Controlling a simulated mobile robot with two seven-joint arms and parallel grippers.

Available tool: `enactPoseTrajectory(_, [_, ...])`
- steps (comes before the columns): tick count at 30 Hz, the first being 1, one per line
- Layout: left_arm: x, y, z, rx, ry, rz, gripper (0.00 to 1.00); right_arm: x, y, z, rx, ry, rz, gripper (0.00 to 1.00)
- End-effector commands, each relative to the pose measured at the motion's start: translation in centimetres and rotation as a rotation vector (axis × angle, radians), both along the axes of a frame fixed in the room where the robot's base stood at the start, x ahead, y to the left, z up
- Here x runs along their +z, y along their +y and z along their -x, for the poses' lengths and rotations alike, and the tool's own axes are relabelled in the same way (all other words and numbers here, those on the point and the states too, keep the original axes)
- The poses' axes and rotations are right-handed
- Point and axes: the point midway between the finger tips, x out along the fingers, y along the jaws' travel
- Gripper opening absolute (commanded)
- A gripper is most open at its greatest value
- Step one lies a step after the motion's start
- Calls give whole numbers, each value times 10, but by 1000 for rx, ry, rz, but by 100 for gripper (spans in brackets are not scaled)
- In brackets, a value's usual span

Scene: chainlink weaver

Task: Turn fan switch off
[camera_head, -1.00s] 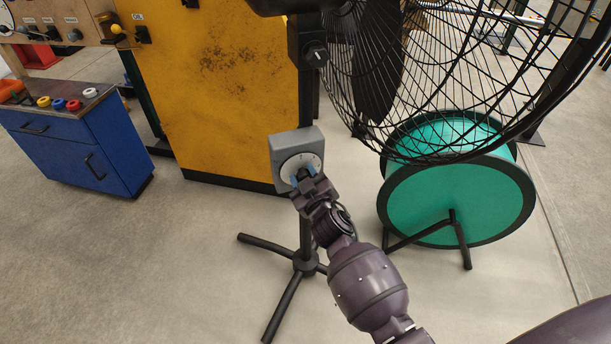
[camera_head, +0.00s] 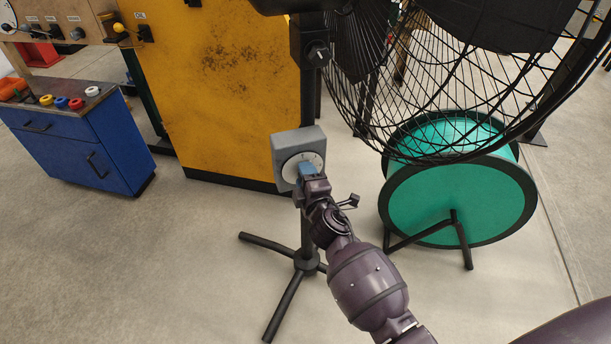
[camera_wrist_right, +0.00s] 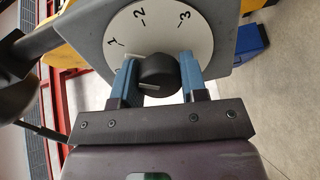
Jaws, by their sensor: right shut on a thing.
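The fan switch is a grey box (camera_head: 287,146) with a round white dial (camera_head: 290,172) on the fan stand's pole. In the right wrist view the dial (camera_wrist_right: 165,35) shows the marks 1, 2 and 3, and a dark knob (camera_wrist_right: 158,73) has a white pointer line toward the left, near a partly hidden mark below the 1. My right gripper (camera_head: 307,170) is at the dial, its blue fingers on either side of the knob, shut on it, as the right wrist view (camera_wrist_right: 160,80) also shows. The fan (camera_head: 450,90) stands above right in its black wire cage. My left gripper is not in view.
A yellow cabinet (camera_head: 222,90) stands behind the switch. A green drum (camera_head: 455,195) on black legs is to the right. A blue drawer unit (camera_head: 75,145) and a control panel (camera_head: 70,20) are at the left. The fan stand's legs (camera_head: 285,305) spread on open floor.

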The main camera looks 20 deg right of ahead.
Motion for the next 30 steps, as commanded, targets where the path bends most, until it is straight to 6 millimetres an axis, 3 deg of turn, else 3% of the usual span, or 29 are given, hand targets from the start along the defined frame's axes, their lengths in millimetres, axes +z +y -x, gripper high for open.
enactPoseTrajectory(15, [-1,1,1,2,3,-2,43,-3,0,1,1,18,442,16])
enactPoseTrajectory(30, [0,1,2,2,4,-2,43,-4,0,1,1,26,618,16])
